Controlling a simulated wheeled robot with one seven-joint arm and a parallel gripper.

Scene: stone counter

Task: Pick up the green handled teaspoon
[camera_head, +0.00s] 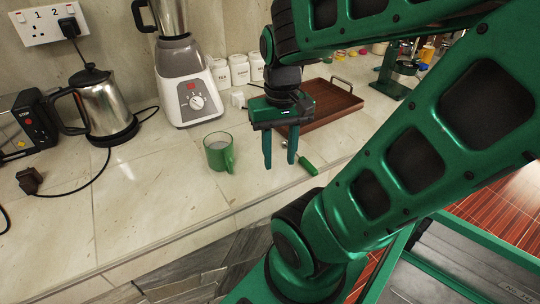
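The green handled teaspoon (308,167) lies on the stone counter, just right of my gripper's fingers. Its green handle points toward the front edge, and its metal end runs back toward the fingers, partly hidden. My gripper (279,165) points down above the counter with its two green fingers apart and nothing between them. The fingertips are close to the spoon's left side; I cannot tell their exact height above the counter.
A green mug (218,153) stands left of my gripper. A brown tray (333,105) lies behind it. A blender (187,90), a kettle (104,108) and white canisters (239,70) stand along the wall.

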